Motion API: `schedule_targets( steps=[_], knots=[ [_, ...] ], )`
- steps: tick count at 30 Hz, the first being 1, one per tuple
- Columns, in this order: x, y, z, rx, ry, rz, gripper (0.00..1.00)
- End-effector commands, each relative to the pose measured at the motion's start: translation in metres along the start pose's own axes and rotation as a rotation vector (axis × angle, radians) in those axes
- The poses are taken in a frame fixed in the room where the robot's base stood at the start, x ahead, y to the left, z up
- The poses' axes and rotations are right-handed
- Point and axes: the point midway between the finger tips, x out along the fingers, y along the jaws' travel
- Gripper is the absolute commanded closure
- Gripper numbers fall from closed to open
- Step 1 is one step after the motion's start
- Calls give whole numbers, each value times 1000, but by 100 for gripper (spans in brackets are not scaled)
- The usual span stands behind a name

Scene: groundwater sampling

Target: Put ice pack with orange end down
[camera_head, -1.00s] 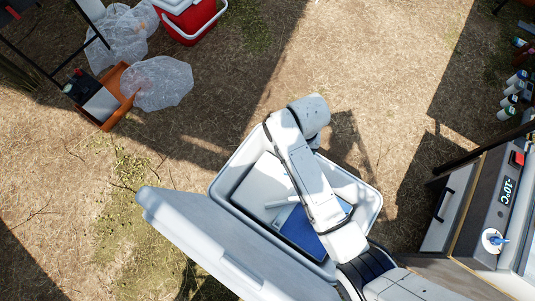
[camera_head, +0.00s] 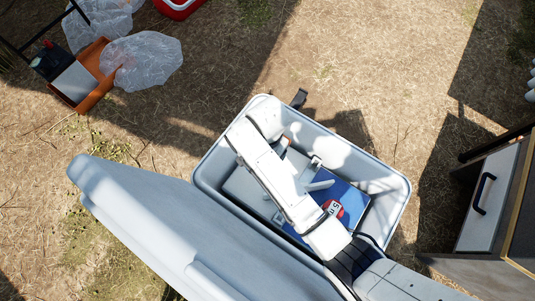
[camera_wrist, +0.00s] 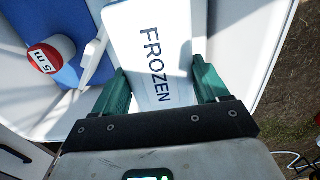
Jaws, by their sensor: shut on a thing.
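A white ice pack (camera_wrist: 172,22) labelled FROZEN lies between the green fingers of my gripper (camera_wrist: 160,68) in the wrist view. My gripper is shut on it. No orange end shows on the part of it in view; its near end is hidden behind the gripper body. In the head view my arm reaches over the open pale cooler box (camera_head: 398,190) and covers most of what my gripper holds. I cannot tell whether the pack touches the box floor.
Inside the box are a blue block (camera_head: 350,197), a red and white 5 m tape (camera_head: 332,208) and a white handled piece (camera_head: 320,185). The open lid (camera_head: 140,215) juts out lower left. A grey cabinet (camera_head: 488,195) stands right. An orange crate (camera_head: 95,98) with plastic bags lies upper left.

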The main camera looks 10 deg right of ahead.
Motion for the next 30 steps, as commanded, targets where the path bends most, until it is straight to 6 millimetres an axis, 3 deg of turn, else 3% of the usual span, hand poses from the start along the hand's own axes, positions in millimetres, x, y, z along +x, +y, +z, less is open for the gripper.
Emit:
schedule_targets(
  steps=[5,18,30],
  knots=[
    [19,-2,1,14,1,0,68],
    [120,-2,1,13,1,0,68],
    [154,-2,2,12,1,0,68]
  ],
)
